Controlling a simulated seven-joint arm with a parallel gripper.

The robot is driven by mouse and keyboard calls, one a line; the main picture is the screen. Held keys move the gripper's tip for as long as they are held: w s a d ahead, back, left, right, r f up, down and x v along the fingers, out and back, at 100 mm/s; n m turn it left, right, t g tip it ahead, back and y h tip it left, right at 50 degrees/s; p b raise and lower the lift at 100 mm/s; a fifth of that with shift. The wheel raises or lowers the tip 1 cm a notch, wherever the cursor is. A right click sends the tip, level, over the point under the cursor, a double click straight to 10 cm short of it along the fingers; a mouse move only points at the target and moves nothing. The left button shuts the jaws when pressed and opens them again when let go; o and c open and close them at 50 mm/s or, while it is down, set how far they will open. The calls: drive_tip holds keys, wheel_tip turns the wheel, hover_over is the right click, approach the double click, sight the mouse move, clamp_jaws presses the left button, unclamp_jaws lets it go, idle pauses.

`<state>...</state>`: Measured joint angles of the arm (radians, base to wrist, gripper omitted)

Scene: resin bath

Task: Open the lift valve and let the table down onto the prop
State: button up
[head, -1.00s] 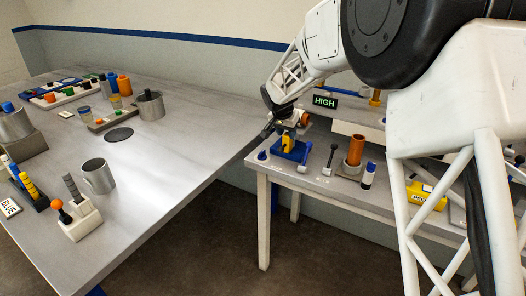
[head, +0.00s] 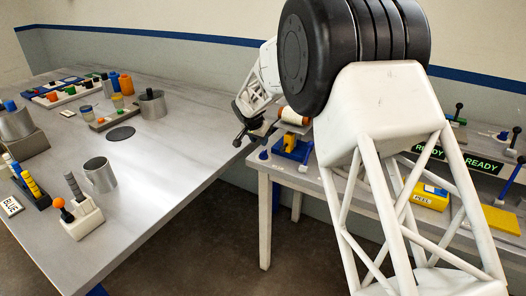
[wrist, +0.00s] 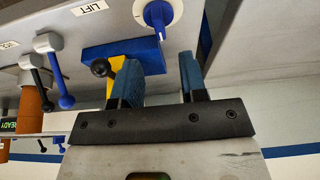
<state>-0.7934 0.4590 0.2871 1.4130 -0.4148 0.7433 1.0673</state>
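A blue pointer knob (wrist: 157,14) sits on a white dial at the top of the wrist view, beside a LIFT label (wrist: 90,8). In the head view the blue knob (head: 263,155) stands at the near left corner of the side bench. A yellow prop-like piece (head: 290,142) stands on a blue base (head: 302,152) next to it; the yellow piece (wrist: 114,75) is partly behind one finger in the wrist view. My gripper (wrist: 160,62) is open and empty, apart from the knob.
An orange cylinder (wrist: 30,95) and small levers (wrist: 60,80) stand along the bench. READY signs (head: 484,162) and a yellow PEEL box (head: 430,195) are farther right. The large left table (head: 170,165) holds a mug (head: 100,174). My arm hides the bench middle.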

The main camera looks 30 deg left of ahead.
sight(263, 151)
drive_tip(key=shift+x, duration=3.8)
clamp_jaws()
